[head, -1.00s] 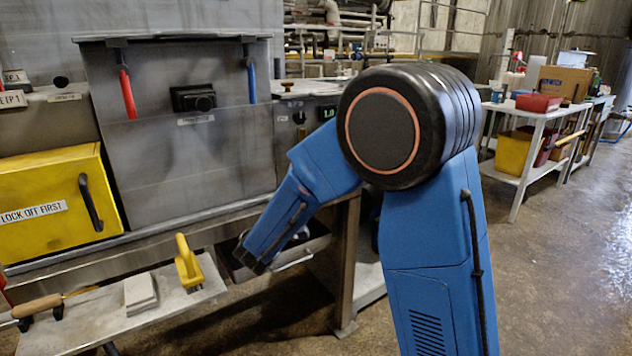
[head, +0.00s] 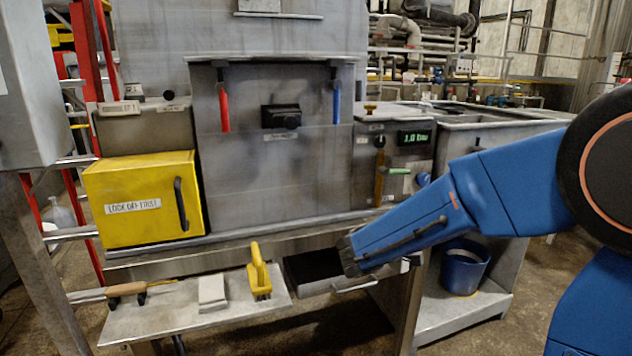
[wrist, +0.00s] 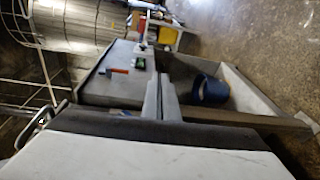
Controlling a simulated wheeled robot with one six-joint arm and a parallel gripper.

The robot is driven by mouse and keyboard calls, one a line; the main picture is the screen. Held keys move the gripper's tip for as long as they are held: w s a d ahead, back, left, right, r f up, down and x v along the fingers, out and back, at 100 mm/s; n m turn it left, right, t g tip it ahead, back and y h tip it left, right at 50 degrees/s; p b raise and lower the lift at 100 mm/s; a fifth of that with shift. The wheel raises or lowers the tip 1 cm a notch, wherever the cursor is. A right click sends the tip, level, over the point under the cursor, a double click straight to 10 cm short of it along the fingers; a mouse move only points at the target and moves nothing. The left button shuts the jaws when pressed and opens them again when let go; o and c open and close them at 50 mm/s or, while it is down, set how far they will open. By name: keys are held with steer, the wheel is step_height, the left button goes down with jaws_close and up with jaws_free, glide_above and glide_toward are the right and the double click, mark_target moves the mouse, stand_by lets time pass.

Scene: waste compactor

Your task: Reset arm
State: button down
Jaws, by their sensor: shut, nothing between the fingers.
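My blue arm (head: 500,190) comes in from the right edge of the head view, with its big black joint cut off there. The forearm slopes down to the left and its dark end is in front of the compactor's lower edge, overlapping a dark drawer or tray (head: 352,284) in the picture. The fingers cannot be made out in the head view. In the wrist view my gripper (wrist: 160,88) shows as two grey fingers close together, shut and empty. A large pale surface fills the bottom of that view.
The grey compactor (head: 275,165) has a yellow box (head: 110,215) at left and red and blue handles. A narrow shelf (head: 160,322) in front holds a yellow-handled brush (head: 260,272), a pale block (head: 212,292) and a wooden-handled tool. A blue bucket (head: 463,268) stands on a low shelf.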

mark_target(395, 171)
steer(key=s+d+f+m+g+y, duration=0.2)
steer(key=s+d+f+g+y, duration=0.1)
steer(key=s, duration=0.7)
steer(key=s+d+f+m+g+y, duration=0.2)
steer(key=s+d+g+y, duration=0.15)
steer(key=s, duration=0.65)
steer(key=s+a+f+m+t+y, duration=0.2)
steer(key=s+a+t+y, duration=0.2)
steer(key=s+a+y, duration=0.55)
steer(key=w+a+r+m+t+y, duration=0.1)
steer(key=w+a+r+m, duration=0.1)
steer(key=w+r+m, duration=0.5)
steer(key=w+a+r+m+t+y, duration=0.1)
steer(key=w+a+r+m+y, duration=0.15)
steer(key=w+m, duration=0.7)
steer(key=w+d+r+m+t, duration=0.1)
steer(key=w+d+r+m, duration=0.15)
steer(key=w+m, duration=0.4)
steer(key=w+d+r+m+t, duration=0.2)
steer(key=w+r+m, duration=0.1)
steer(key=w+m, duration=0.3)
steer(key=w+d+r+m+t, duration=0.15)
steer(key=w+m, duration=0.25)
steer(key=w, duration=0.4)
steer(key=w+a, duration=0.2)
steer(key=w, duration=0.7)
steer(key=shift+w+f, duration=0.2)
steer(key=shift+f, duration=0.05)
